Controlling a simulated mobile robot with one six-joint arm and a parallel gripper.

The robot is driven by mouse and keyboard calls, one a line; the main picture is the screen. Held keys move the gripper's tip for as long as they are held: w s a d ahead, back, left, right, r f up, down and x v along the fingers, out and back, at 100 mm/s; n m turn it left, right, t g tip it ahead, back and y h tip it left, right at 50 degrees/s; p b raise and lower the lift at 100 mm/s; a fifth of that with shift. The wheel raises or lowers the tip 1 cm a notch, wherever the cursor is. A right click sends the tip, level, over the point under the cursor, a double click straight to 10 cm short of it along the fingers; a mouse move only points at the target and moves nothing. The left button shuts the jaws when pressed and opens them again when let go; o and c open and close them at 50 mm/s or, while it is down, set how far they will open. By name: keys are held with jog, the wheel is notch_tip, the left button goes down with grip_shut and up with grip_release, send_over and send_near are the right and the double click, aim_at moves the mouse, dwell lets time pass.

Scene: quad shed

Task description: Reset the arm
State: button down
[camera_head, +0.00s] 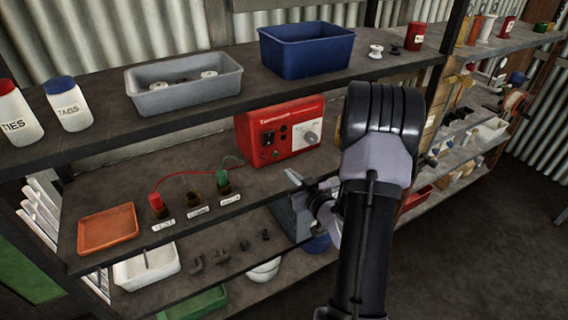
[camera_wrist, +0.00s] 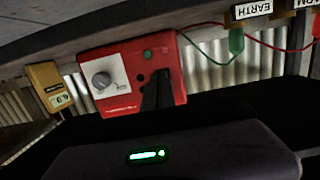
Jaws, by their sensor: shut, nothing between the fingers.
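My arm rises in the right half of the head view, in front of the shelves. My gripper (camera_head: 296,178) is at the left of the arm, its jaws together with nothing between them. It is in front of the middle shelf's edge, below the red box with a dial (camera_head: 280,132), and appears apart from it. The wrist view looks upside down at the same red box (camera_wrist: 112,78). A dark shape covers part of its front there, and I cannot tell whether it is a finger.
The middle shelf holds an orange tray (camera_head: 107,229) and labelled terminals with red and green clips (camera_head: 223,184). A grey bin (camera_head: 184,84) and blue bin (camera_head: 306,50) stand above. A yellow meter (camera_wrist: 50,87) shows in the wrist view. Open floor (camera_head: 480,245) lies at right.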

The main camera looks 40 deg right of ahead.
jog(key=shift+s+a+f, duration=0.1)
jog(key=shift+s, duration=0.35)
jog(key=shift+s+a+f, duration=0.1)
jog(key=shift+s, duration=0.3)
jog(key=shift+r, duration=0.1)
jog(key=w+a+r+m+g+h, duration=0.15)
jog(key=a+r+g, duration=0.35)
jog(key=a+r, duration=0.65)
jog(key=s+a+r+g+y, duration=0.2)
jog(key=s+a+y, duration=0.1)
jog(key=s+a, duration=0.6)
jog(key=s+a+r+g+y, duration=0.2)
jog(key=s+a+g+y, duration=0.1)
jog(key=s+a, duration=0.7)
jog(key=a+y, duration=0.1)
jog(key=a, duration=0.3)
jog(key=shift+s+a, duration=0.15)
jog(key=shift+a, duration=0.2)
